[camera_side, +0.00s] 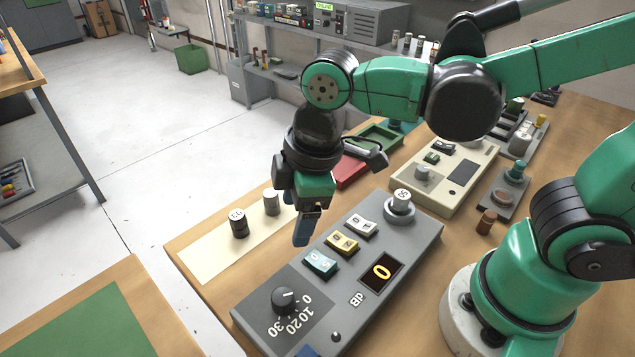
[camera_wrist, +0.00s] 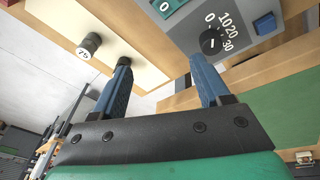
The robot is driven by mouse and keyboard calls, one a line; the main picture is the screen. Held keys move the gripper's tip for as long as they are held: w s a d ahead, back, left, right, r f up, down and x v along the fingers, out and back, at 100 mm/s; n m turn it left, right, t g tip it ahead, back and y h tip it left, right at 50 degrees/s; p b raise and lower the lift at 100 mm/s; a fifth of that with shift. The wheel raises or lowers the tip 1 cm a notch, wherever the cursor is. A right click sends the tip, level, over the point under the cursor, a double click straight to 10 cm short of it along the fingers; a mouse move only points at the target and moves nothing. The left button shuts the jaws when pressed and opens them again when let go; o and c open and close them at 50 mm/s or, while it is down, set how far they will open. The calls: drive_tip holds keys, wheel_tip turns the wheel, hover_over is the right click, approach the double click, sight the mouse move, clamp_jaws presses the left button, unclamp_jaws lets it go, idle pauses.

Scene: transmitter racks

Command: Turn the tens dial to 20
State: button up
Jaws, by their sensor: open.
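The tens dial (camera_side: 286,300) is a round black knob at the near left end of a grey control box (camera_side: 425,232), with marks 0, 10, 20 and 30 beside it. Its pointer direction is too small to tell surely. The box's display (camera_side: 381,272) reads 0. The dial also shows in the wrist view (camera_wrist: 210,42), close to the tip of the right blue finger. My gripper (camera_side: 302,238) hangs by the box's far left side, above the board and apart from the dial. Its blue fingers stand apart and empty in the wrist view (camera_wrist: 160,63).
Teal, yellow and white rocker switches (camera_side: 343,243) and a tall knob (camera_side: 401,204) sit on the same box. A cream device (camera_side: 448,175) and red and green trays lie behind.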

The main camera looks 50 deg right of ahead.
sight(282, 296)
drive_tip(key=s+a+n, duration=0.1)
drive_tip(key=a+n, duration=0.1)
drive_tip(key=s+a+f+n+g, duration=0.1)
drive_tip(key=a+n, duration=0.1)
drive_tip(key=s+a+f+n+g+h, duration=0.1)
drive_tip(key=a+n, duration=0.1)
drive_tip(key=shift+f, duration=2.9)
clamp_jaws()
